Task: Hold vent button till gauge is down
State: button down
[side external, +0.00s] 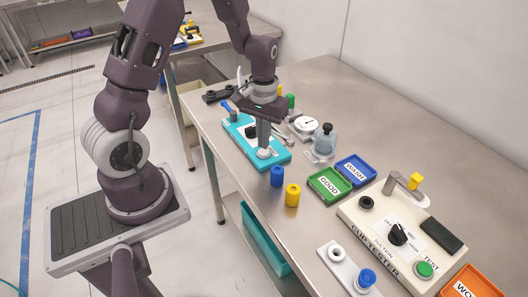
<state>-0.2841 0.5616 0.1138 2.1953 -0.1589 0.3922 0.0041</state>
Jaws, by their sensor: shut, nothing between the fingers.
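My gripper (264,147) is shut and empty, pointing straight down over the teal tray (279,161). Its fingertips are at or just above a small pale round piece on the tray; I cannot tell whether they touch. A round white-faced gauge (306,124) lies to the right of my gripper, beside a clear bluish jar with a dark top (325,138). The gauge's needle is too small to read. I cannot make out which part is the vent button; the tip of my gripper may hide it.
Blue (277,177) and yellow (292,195) cylinders stand in front of the tray. A green GOOD bin (329,185), a blue WASH bin (356,170) and a cream cup tester (364,223) with a green button (425,269) stand to the right. Bare table lies behind the bins.

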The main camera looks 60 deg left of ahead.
jog(key=shift+f, duration=1)
dwell(2.7)
jog(key=shift+r, duration=3.05)
jog(key=s+d+r+m+t, duration=0.2)
jog(key=s+d+r, duration=0.2)
jog(key=r, duration=0.3)
jog(key=s+d+r+m+t, duration=0.1)
jog(key=s+d+r, duration=0.2)
jog(key=d+r, duration=0.3)
jog(key=s+d+r+m+t, duration=0.2)
jog(key=s+r+m, duration=0.1)
jog(key=s, duration=0.7)
jog(key=shift+s+r+t, duration=0.2)
jog(key=shift+r+t, duration=0.1)
jog(key=shift+r, duration=0.6)
